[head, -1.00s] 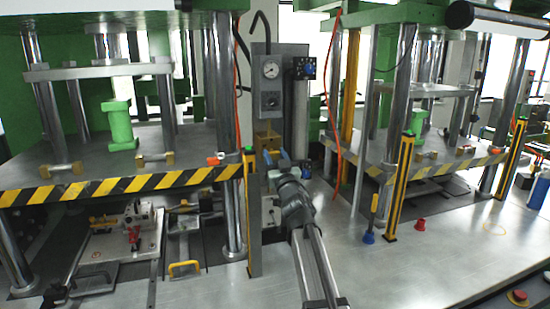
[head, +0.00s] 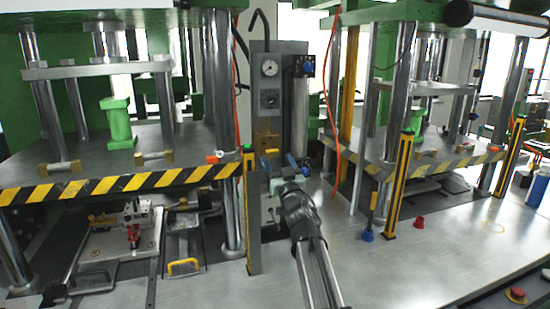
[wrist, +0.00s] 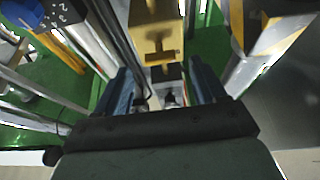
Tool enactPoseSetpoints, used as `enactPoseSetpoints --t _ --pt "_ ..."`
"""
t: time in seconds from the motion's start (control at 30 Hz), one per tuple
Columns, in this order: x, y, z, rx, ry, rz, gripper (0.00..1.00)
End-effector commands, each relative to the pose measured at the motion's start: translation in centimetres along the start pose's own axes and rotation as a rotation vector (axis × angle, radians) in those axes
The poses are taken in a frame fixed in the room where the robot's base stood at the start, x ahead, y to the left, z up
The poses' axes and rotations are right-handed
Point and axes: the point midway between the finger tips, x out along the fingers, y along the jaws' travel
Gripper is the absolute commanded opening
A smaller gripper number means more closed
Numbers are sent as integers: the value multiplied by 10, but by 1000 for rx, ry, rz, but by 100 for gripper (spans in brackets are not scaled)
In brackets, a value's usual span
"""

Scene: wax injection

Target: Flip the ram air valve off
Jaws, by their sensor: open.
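A brass-coloured block (head: 266,136) is mounted on the grey panel below the gauge, with a small yellow part (head: 272,152) under it. I cannot tell for sure which part is the ram air valve's lever or how it is set. My gripper (head: 284,166) is in front of the panel, just below and right of the block. In the wrist view, my gripper (wrist: 163,85) has its blue fingers apart, with nothing held between them. The brass block (wrist: 155,25) shows ahead of the fingers, and a small white and black fitting lies beyond the gap.
The panel carries a round gauge (head: 269,68) and a dial (head: 270,100). A yellow and black post (head: 250,210) stands close left of my gripper. An orange hose (head: 334,120) hangs to the right.

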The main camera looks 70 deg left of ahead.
Motion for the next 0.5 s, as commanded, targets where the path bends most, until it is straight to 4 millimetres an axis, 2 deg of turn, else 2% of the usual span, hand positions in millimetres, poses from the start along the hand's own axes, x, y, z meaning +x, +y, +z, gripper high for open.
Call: enactPoseSetpoints --t 0.03,0.3,0.5 --pt "-14 -1 -1 0 0 1 70" --pt "-68 -1 0 0 -2 1 70" --pt "-94 -1 -1 0 0 0 70"
